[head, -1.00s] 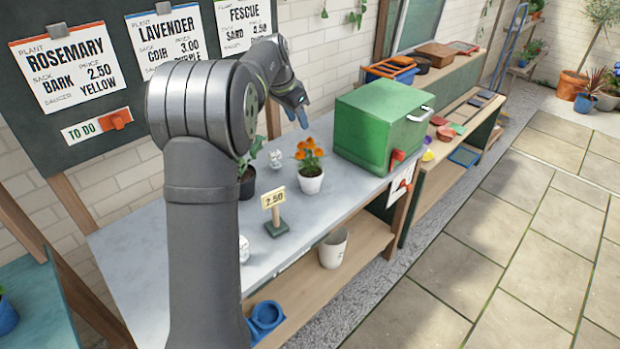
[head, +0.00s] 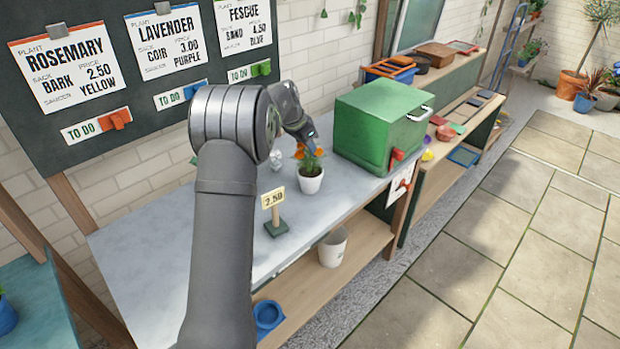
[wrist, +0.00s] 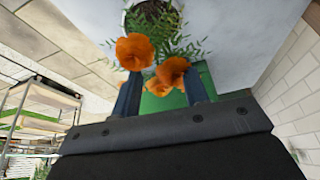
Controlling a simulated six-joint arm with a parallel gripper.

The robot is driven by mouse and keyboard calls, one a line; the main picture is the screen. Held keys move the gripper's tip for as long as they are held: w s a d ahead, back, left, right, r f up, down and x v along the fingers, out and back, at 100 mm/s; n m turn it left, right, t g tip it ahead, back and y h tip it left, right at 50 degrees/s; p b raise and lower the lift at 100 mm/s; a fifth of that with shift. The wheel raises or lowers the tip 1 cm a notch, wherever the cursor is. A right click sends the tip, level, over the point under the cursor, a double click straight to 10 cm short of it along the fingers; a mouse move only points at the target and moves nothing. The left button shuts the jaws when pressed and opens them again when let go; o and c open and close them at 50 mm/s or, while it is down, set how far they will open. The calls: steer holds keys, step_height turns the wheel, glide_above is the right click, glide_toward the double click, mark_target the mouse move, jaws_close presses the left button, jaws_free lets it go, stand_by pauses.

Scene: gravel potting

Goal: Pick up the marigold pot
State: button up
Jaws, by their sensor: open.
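The marigold pot (head: 312,184) is a white pot with orange flowers and green leaves, upright on the grey bench (head: 345,205). In the wrist view its orange flowers (wrist: 135,52) are close, with the pot and dark soil (wrist: 150,10) at the top edge, partly cut off. My gripper (wrist: 160,95) is open, its two dark fingers apart. The flowers are at and just beyond the fingertips, and one bloom overlaps the gap between them. In the head view my gripper (head: 308,138) is at the flowers, above the white pot; its fingers are hard to make out there.
A green box (head: 380,125) stands right behind the pot. A price stand reading 2.50 (head: 275,210) stands in front of it, and a small white object (head: 277,160) is to its left. A white bucket (head: 333,247) is on the lower shelf. The bench's front right is clear.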

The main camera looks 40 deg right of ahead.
mark_target(310, 169)
steer(key=x, duration=0.4)
steer(key=shift+s+d+f, duration=0.1)
steer(key=shift+s+f, duration=0.05)
steer(key=shift+f, duration=0.1)
jaws_close()
steer(key=shift+r, duration=0.1)
stand_by(1.0)
